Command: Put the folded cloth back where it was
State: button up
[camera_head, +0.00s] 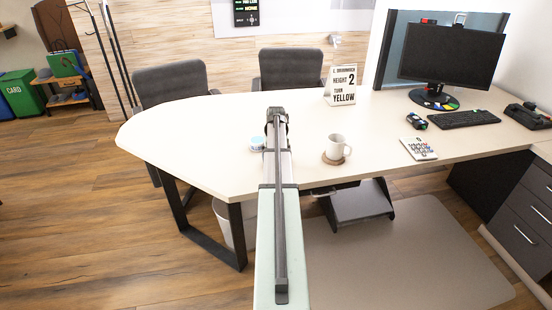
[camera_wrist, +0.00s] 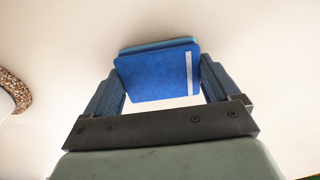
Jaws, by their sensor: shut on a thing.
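The folded cloth (camera_wrist: 155,80) is blue with a white stripe near its right edge in the wrist view. A second, lighter blue layer shows along its far edge. My gripper (camera_wrist: 162,86) is shut on it, with one finger at each side. Pale tabletop lies behind the cloth; I cannot tell whether the cloth touches it. In the head view my arm reaches over the desk (camera_head: 190,125) and hides the cloth and fingertips.
A white mug (camera_head: 337,147) on a cork coaster (camera_head: 333,159) stands just right of my arm. A small pale blue and white item (camera_head: 257,143) is close on its left. The desk's left end is clear.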

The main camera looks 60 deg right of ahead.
jog(key=o, duration=0.7)
jog(key=shift+c, duration=0.2)
notch_tip(320, 180, up, 12)
dwell(0.7)
